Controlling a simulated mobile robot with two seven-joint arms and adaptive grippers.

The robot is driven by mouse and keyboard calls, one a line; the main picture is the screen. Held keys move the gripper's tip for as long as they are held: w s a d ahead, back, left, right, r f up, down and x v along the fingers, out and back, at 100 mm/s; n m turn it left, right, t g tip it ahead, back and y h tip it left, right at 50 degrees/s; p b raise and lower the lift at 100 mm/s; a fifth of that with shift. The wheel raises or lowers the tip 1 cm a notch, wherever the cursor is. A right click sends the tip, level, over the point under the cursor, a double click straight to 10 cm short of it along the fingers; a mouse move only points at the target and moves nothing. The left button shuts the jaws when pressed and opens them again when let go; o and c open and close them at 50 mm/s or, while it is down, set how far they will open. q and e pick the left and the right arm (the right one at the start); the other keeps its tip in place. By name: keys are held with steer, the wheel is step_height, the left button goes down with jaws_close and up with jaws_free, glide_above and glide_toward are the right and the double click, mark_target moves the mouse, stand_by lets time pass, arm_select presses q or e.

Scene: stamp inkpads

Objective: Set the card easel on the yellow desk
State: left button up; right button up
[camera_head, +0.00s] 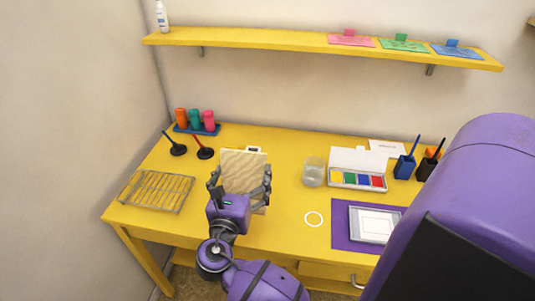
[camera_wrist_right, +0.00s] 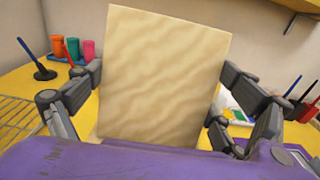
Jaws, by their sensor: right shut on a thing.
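The card easel (camera_head: 243,168) is a pale board with a wavy grain, standing nearly upright over the left middle of the yellow desk (camera_head: 275,235). My right gripper (camera_head: 240,188) has its fingers on both side edges of the easel and is shut on it. In the right wrist view the easel (camera_wrist_right: 163,78) fills the middle, tilted slightly, between the dark fingers. Its lower edge is hidden behind the gripper, so I cannot tell whether it touches the desk. My left gripper is not in view.
A wire rack (camera_head: 157,191) lies at the desk's left, with two dark stamps on round bases and a blue holder (camera_head: 197,129) of coloured bottles behind. A clear cup (camera_head: 313,172), paint box (camera_head: 357,180) and purple mat (camera_head: 341,228) are to the right.

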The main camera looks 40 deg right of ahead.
steer(key=w+d+f, duration=0.2)
steer(key=f, duration=0.1)
steer(key=w+d+f+b, duration=0.1)
steer(key=w+d+f, duration=0.2)
steer(key=f, duration=0.1)
steer(key=w+d+f+b, duration=0.1)
steer(key=w+d+f, duration=0.1)
steer(key=f, duration=0.2)
steer(key=shift+w+d+f, duration=0.2)
steer(key=shift+d, duration=0.1)
steer(key=shift+f, duration=0.1)
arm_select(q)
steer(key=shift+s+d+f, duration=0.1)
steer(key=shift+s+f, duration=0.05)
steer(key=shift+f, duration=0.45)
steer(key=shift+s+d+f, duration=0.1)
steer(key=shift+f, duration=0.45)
arm_select(e)
steer(key=o, duration=0.9)
steer(key=shift+f, duration=0.1)
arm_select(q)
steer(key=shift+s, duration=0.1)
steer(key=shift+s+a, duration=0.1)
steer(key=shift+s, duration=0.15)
